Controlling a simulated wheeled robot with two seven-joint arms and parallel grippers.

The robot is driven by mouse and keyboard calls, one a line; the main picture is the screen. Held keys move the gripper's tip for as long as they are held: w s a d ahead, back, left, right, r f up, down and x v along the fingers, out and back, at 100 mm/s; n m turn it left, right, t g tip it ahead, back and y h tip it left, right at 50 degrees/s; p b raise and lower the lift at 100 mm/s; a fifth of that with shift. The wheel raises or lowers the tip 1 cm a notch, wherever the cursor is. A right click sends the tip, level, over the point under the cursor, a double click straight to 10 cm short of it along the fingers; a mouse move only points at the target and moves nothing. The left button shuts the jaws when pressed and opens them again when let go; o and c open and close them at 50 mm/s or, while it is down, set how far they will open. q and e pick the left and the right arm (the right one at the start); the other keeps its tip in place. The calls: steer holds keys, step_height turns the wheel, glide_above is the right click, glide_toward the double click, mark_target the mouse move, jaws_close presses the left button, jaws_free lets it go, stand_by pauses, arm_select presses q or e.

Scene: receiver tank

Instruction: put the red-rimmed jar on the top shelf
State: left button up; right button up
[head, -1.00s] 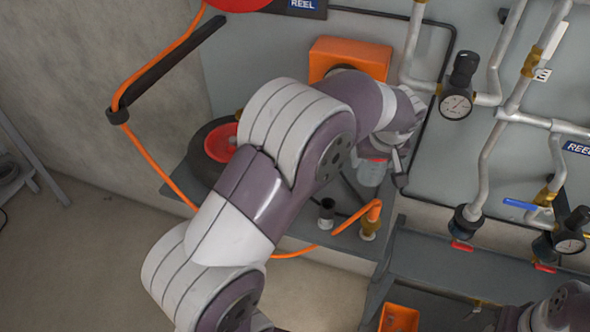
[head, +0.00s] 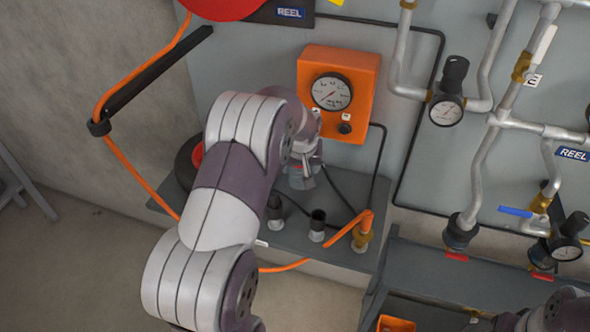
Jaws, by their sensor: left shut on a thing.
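My left arm comes in from the lower left and covers part of the scene. My left gripper (head: 304,178) is at the wall, just below the orange gauge box and above the grey shelf. The grey shelf (head: 345,250) runs along the wall below the gripper. I cannot tell whether it is the top shelf. My right gripper is not in view.
An orange gauge box (head: 360,70) is on the wall. Pipes and gauges (head: 446,110) fill the right. A red round part (head: 197,155) is partly behind my arm.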

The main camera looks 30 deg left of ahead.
mark_target(295, 174)
arm_select(q)
steer(key=f, duration=0.1)
steer(key=a+f, duration=0.1)
steer(key=shift+s+a+f, duration=0.15)
steer(key=shift+a+f, duration=0.05)
steer(key=shift+f, duration=0.55)
steer(key=o, duration=1)
steer(key=shift+f, duration=0.15)
